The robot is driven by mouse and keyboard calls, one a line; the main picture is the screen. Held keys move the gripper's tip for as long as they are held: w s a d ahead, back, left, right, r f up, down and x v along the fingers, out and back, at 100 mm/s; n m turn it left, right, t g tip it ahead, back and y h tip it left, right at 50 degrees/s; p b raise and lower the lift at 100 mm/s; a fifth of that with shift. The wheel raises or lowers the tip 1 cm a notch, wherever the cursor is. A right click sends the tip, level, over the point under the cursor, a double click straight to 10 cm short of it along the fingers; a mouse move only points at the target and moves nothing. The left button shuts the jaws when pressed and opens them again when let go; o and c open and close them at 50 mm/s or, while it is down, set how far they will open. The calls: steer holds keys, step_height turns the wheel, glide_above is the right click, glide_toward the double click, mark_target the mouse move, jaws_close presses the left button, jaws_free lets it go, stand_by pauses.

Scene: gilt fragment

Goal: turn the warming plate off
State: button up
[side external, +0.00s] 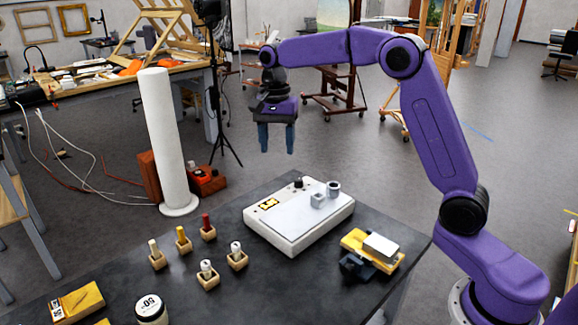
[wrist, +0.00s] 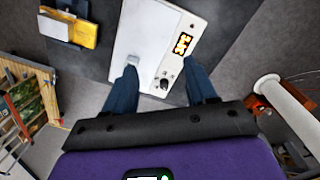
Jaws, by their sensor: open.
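The warming plate (side external: 290,227) is a white slab on the dark table, with a lit yellow display (side external: 268,203) near its left corner. A black knob (side external: 298,183) stands at its back edge. In the wrist view the plate (wrist: 150,30), the lit display (wrist: 182,44) and the knob (wrist: 165,80) are all visible. The display's characters are too small to read. My gripper (side external: 277,150) is open and empty, pointing down well above the plate's back left side. In the wrist view the knob shows between my fingers (wrist: 161,71), touching neither.
Small wooden holders (side external: 208,233) with bottles and sticks are at left; a yellow block (side external: 368,252) with a grey top is at right.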

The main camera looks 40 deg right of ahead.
steer(key=s+a+n, duration=0.6)
steer(key=s+n, duration=0.1)
steer(key=s, duration=0.3)
steer(key=shift+f, duration=0.15)
steer(key=s+d+f+n, duration=0.2)
steer(key=s+n, duration=0.6)
steer(key=s, duration=0.5)
steer(key=s+d+f+n, duration=0.2)
steer(key=s+f+n, duration=0.2)
steer(key=s+n, duration=0.5)
steer(key=s, duration=0.5)
steer(key=shift+f+t, duration=0.25)
steer(key=shift+t, duration=0.05)
